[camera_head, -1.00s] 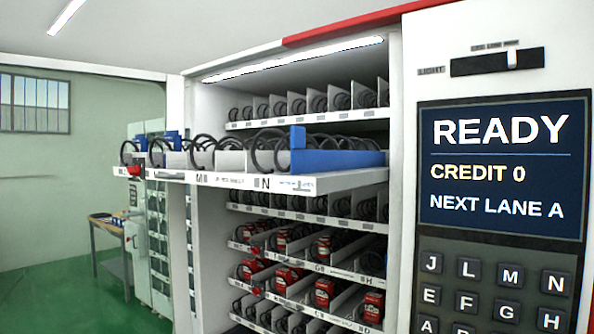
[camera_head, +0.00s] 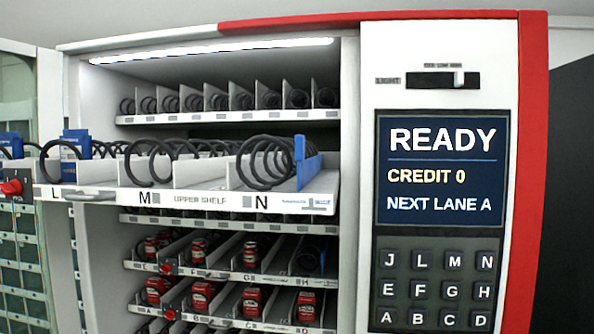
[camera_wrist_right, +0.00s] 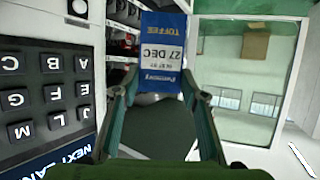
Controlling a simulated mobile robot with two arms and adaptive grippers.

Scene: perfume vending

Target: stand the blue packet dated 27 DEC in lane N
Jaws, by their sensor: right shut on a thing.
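The blue packet (camera_wrist_right: 163,45) with a white label reading 27 DEC is in the right wrist view. My right gripper (camera_wrist_right: 160,97) is shut on its near end, and the packet sticks out beyond the fingers. In the head view, lane N (camera_head: 262,202) is at the right end of the pulled-out upper shelf (camera_head: 200,199). A black coil (camera_head: 266,160) fills much of lane N, and a blue upright piece (camera_head: 309,163) stands along its right side. Neither gripper shows in the head view, so my left gripper is unseen.
Lanes L and M lie left of lane N. Blue packets (camera_head: 76,147) stand near lane L and at the left edge. Lower shelves hold several red cans (camera_head: 252,300). The keypad (camera_head: 437,290) and screen (camera_head: 441,168) are on the right panel. Free room lies before the shelf.

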